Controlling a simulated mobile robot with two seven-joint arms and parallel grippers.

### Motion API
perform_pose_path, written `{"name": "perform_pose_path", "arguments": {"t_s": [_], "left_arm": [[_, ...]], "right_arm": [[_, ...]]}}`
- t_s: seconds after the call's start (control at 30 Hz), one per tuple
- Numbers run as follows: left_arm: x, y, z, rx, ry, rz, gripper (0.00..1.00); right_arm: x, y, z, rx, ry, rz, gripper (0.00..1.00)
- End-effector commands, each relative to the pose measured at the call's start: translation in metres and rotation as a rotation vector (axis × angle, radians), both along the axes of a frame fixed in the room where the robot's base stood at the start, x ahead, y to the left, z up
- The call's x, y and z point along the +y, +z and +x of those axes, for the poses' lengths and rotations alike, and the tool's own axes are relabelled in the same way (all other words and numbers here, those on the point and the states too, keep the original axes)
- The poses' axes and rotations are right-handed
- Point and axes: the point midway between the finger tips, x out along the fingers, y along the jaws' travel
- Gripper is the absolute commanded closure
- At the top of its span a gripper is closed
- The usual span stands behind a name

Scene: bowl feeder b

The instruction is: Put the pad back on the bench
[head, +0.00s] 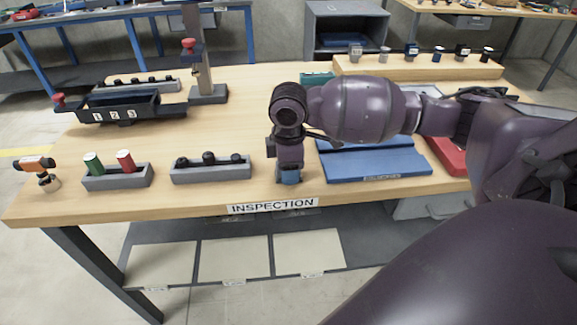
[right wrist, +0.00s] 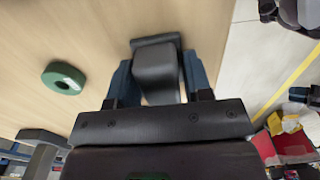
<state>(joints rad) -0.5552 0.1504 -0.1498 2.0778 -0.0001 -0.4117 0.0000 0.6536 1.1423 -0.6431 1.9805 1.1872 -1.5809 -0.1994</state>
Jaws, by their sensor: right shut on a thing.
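My right gripper (head: 290,176) hangs low over the front part of the wooden bench (head: 215,198), just left of the blue tray. In the right wrist view its bluish fingers (right wrist: 158,80) are shut on a dark grey block with a wider flat end, which I take as the pad (right wrist: 155,67). The pad is over bare wood in that view; I cannot tell whether it touches the bench. In the head view the gripper hides most or all of it. My left gripper is not in view.
A grey rack with black knobs (head: 211,174) stands left of the gripper. A blue tray (head: 374,163) lies to its right, with a red tray (head: 446,155) beyond. A green ring-shaped piece (right wrist: 63,78) is on the wood. The bench front edge, labelled INSPECTION (head: 272,206), is close.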

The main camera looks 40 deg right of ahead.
Motion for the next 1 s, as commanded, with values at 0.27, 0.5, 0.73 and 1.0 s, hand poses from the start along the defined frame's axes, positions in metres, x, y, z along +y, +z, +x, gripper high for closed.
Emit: {"name": "perform_pose_path", "arguments": {"t_s": [0.27, 0.5, 0.73, 1.0], "left_arm": [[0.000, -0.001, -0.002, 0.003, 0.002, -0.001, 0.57], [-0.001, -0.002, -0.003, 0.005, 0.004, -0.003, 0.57], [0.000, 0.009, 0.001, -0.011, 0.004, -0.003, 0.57], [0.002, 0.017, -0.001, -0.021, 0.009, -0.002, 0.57]], "right_arm": [[0.000, -0.001, 0.000, 0.001, 0.000, 0.001, 0.29], [0.000, 0.001, 0.000, 0.000, 0.000, 0.000, 0.29], [0.000, 0.031, 0.001, -0.007, 0.000, -0.001, 0.29], [0.000, 0.084, 0.000, -0.007, 0.000, 0.000, 0.29]]}}
